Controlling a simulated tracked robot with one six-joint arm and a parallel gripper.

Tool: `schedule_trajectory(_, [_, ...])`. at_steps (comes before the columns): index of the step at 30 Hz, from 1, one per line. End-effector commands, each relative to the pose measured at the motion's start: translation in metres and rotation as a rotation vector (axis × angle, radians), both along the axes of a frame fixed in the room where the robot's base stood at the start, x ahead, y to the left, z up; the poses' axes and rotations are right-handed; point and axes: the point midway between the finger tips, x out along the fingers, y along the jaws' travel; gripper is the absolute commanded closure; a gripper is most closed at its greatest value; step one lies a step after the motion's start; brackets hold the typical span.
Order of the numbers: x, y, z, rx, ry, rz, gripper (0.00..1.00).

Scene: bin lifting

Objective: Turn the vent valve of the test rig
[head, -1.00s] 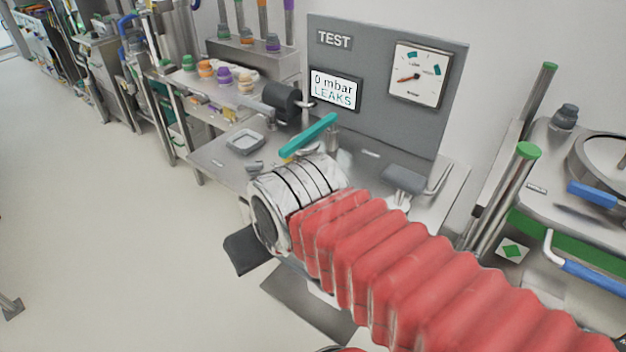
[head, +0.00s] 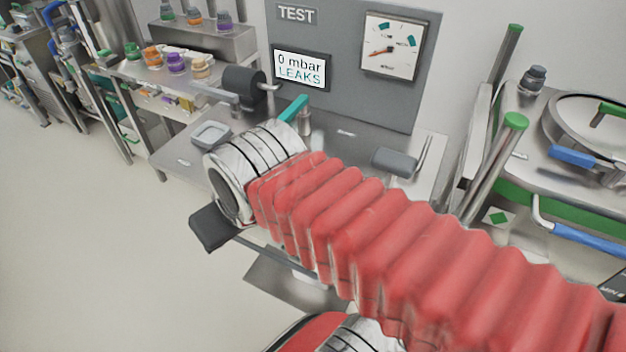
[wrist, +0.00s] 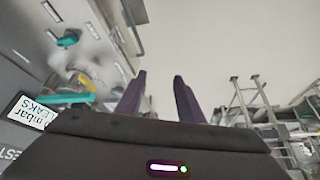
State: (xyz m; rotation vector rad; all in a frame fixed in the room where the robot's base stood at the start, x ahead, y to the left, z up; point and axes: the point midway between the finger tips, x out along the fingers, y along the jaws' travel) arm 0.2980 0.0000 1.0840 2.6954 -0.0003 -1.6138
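The test rig's grey panel (head: 350,95) stands at the back of a steel bench in the head view. Its display (head: 300,67) reads "0 mbar LEAKS", and a round-dial gauge (head: 391,46) is to its right. A teal lever (head: 293,109), which looks like the valve handle, sticks up behind my arm; its lower end is hidden. In the wrist view the teal lever (wrist: 68,99) lies left of my gripper (wrist: 160,76), near the display (wrist: 30,112). The two dark purple fingers are apart with nothing between them, clear of the lever. My fingers cannot be made out in the head view.
A dark grey cylinder (head: 244,87) and a small grey tray (head: 211,135) are on the bench left of the lever. A grey pad (head: 394,161) is to the right. Green-capped posts (head: 515,121) stand further right. Open floor (head: 90,230) lies left.

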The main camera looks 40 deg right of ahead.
Motion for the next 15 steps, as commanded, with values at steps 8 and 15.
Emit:
schedule_trajectory(8, [0.011, -0.012, 0.007, 0.020, 0.044, -0.064, 0.62])
schedule_trajectory(15, [0.037, -0.041, 0.019, 0.070, 0.149, -0.215, 0.62])
